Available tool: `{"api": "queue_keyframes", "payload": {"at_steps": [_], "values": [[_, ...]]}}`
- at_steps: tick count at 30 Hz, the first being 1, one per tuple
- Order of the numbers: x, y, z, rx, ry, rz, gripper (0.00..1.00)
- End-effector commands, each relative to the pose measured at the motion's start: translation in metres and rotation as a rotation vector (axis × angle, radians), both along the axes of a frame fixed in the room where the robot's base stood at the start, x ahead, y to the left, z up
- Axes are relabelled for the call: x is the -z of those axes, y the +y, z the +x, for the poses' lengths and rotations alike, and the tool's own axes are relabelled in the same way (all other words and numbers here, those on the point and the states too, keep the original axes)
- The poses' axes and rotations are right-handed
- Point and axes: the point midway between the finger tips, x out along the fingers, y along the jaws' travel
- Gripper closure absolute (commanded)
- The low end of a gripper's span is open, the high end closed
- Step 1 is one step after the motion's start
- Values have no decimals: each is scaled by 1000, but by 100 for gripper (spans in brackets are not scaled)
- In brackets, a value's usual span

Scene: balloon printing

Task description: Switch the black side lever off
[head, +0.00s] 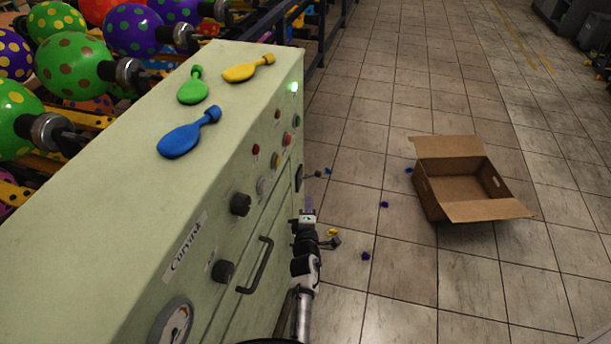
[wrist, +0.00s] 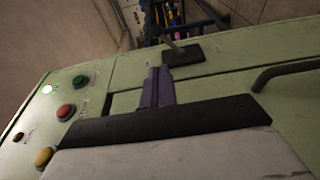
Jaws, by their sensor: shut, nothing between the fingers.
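The black side lever (head: 311,175) sticks out from its dark plate (head: 299,178) on the side of the pale green cabinet. In the wrist view its stick (wrist: 172,45) rises from the dark plate (wrist: 185,55), just beyond my fingertips. My gripper (head: 309,201) is beside the cabinet's side, a little nearer than the lever. In the wrist view the purple fingers of my gripper (wrist: 158,75) are together and empty, pointing at the plate. Whether they touch the lever or plate is unclear.
The cabinet (head: 130,170) carries knobs, coloured buttons, a lit green lamp (head: 293,87) and a black handle (head: 256,265). An open cardboard box (head: 462,185) stands on the floor at right.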

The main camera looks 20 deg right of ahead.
Motion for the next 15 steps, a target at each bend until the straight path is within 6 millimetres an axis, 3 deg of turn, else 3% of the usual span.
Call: {"api": "queue_keyframes", "payload": {"at_steps": [9,15], "values": [[1,-1,3,0,-1,0,100],[3,-9,24,0,-3,-3,100]]}}
